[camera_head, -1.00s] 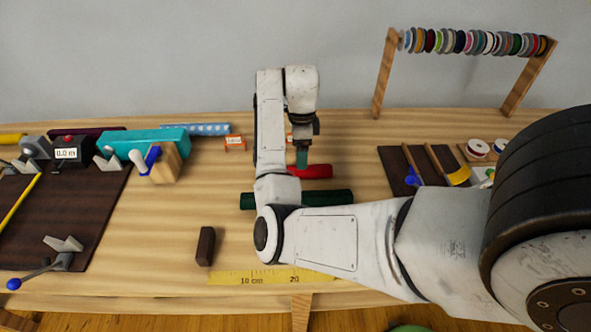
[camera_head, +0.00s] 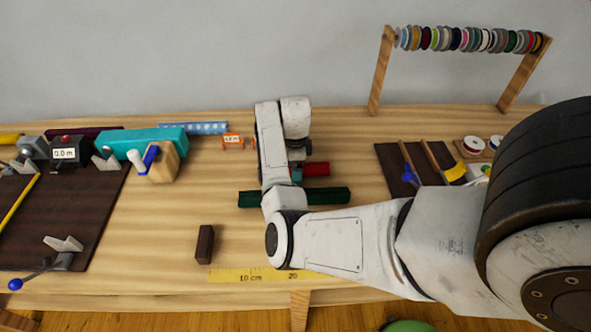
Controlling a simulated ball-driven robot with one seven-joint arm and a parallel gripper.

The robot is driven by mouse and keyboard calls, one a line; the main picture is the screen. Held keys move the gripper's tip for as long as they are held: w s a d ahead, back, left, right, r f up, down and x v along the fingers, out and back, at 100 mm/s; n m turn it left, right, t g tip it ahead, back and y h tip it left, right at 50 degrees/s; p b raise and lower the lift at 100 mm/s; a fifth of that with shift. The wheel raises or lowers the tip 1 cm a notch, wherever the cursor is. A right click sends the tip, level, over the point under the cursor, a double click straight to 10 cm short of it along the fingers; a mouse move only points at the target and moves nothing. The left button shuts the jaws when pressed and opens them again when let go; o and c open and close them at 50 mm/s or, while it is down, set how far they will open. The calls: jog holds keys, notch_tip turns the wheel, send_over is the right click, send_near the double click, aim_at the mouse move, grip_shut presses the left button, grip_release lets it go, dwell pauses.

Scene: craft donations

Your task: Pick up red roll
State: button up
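The red roll (camera_head: 318,169) lies on the wooden table near its middle, behind a dark green roll (camera_head: 330,196). Its left part is hidden by my arm. My gripper (camera_head: 297,173) is low over the table at the left part of the red roll, pointing down. Only a small teal bit of it shows beside my white wrist. The fingers are mostly hidden, so I cannot tell whether they are open or touch the roll.
A teal roll (camera_head: 150,140) and a wooden block are at the left by a dark board (camera_head: 60,225). A dark brown block (camera_head: 204,244) and a yellow ruler (camera_head: 250,275) lie in front. A spool rack (camera_head: 377,75) and a dark tray (camera_head: 390,160) are right.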

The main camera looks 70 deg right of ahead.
jog(key=shift+c, duration=0.5)
jog(key=c, duration=1.1)
jog(key=shift+r, duration=0.15)
jog(key=shift+r, duration=0.55)
jog(key=s+a+r+p, duration=0.1)
jog(key=s+r, duration=0.3)
jog(key=s+a+r+p, duration=0.1)
jog(key=s+r, duration=0.2)
jog(key=s, duration=0.2)
jog(key=s+a+r+p, duration=0.1)
jog(key=s+a+r, duration=0.1)
jog(key=s+r, duration=0.2)
jog(key=shift+s+r, duration=0.25)
jog(key=shift+r, duration=0.1)
